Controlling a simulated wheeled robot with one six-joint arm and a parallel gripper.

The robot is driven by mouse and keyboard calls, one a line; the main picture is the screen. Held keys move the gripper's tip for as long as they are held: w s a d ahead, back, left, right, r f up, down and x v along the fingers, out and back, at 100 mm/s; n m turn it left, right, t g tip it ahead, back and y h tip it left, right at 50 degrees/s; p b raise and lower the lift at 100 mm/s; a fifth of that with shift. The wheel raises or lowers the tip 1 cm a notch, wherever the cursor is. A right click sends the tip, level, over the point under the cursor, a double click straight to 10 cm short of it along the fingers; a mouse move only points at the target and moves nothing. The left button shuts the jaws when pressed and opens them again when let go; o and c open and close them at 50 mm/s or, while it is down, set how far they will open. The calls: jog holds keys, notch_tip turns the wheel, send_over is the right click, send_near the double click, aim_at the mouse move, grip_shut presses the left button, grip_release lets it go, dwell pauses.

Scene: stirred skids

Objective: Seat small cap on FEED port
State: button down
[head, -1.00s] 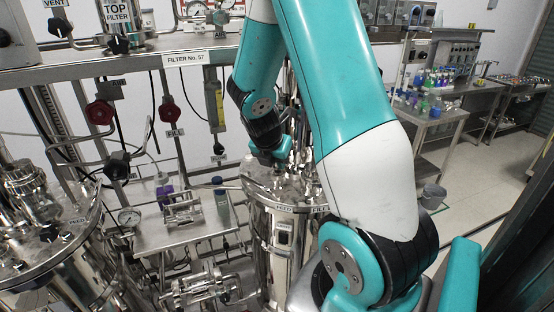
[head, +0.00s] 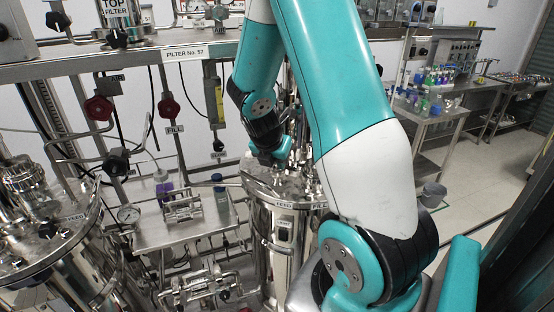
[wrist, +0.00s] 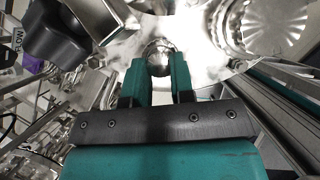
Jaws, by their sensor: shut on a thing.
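My gripper (wrist: 158,72) shows in the wrist view with its two teal fingers closed on a small rounded shiny metal cap (wrist: 158,56). The cap sits between the fingertips, in front of a polished metal lid. I cannot tell whether it touches the lid or a port. In the head view my gripper (head: 268,155) is low over the lid of the middle steel vessel (head: 283,235), which bears a FEED label (head: 284,204) on its rim side. The cap is too small to make out there, and the FEED port opening is hidden or not distinguishable.
A black knob (wrist: 58,35) stands close to the fingers at the wrist view's upper left. Other fittings crowd the lid. A bench (head: 150,233) with bottles and clamps is left of the vessel; another vessel (head: 75,250) stands further left. Open floor lies to the right.

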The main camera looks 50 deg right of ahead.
jog(key=c, duration=0.6)
grip_release()
dwell(0.4)
jog(key=shift+r+p, duration=0.85)
jog(key=shift+r, duration=3.15)
